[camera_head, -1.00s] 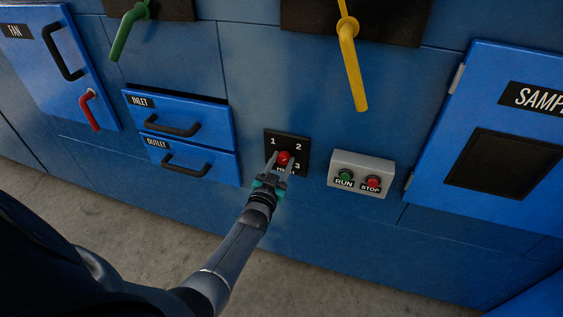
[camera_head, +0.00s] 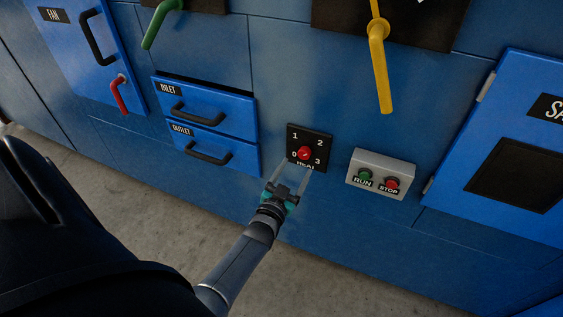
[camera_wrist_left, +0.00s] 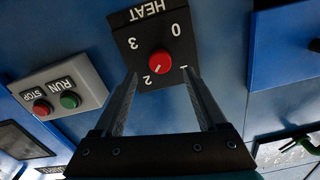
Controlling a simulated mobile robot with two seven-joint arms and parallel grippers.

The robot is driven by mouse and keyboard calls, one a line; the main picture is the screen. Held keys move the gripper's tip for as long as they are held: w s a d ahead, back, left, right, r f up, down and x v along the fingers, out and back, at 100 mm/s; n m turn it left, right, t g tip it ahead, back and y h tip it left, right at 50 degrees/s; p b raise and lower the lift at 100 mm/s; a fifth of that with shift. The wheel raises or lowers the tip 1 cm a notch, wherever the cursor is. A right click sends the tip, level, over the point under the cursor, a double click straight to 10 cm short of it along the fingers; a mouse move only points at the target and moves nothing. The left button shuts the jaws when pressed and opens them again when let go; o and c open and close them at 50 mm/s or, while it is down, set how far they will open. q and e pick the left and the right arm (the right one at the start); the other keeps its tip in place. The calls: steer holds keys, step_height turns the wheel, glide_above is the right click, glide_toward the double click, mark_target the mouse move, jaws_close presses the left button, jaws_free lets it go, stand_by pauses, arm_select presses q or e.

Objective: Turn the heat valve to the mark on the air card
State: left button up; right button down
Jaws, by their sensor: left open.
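The heat valve is a red round knob (camera_head: 305,153) on a black plate marked 0, 1, 2, 3 and HEAT. In the left wrist view the knob (camera_wrist_left: 160,62) appears upside down, and a small pale mark on it points toward the 2. My left gripper (camera_head: 296,169) is open and empty, just below and in front of the knob, apart from it. In the left wrist view its fingers (camera_wrist_left: 159,75) stand either side of the knob's line. The air card is not visible in these views. My right gripper is not in view.
A grey box with green RUN and red STOP buttons (camera_head: 381,173) is right of the plate. The INLET (camera_head: 205,107) and OUTLET (camera_head: 213,147) drawers with black handles are left. A yellow lever (camera_head: 380,70) hangs above; a blue cabinet door (camera_head: 500,140) is at far right.

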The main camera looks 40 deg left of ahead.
arm_select(q)
steer(key=p+v, duration=0.1)
steer(key=v, duration=0.8)
steer(key=shift+s+p, duration=0.2)
steer(key=shift+p, duration=0.1)
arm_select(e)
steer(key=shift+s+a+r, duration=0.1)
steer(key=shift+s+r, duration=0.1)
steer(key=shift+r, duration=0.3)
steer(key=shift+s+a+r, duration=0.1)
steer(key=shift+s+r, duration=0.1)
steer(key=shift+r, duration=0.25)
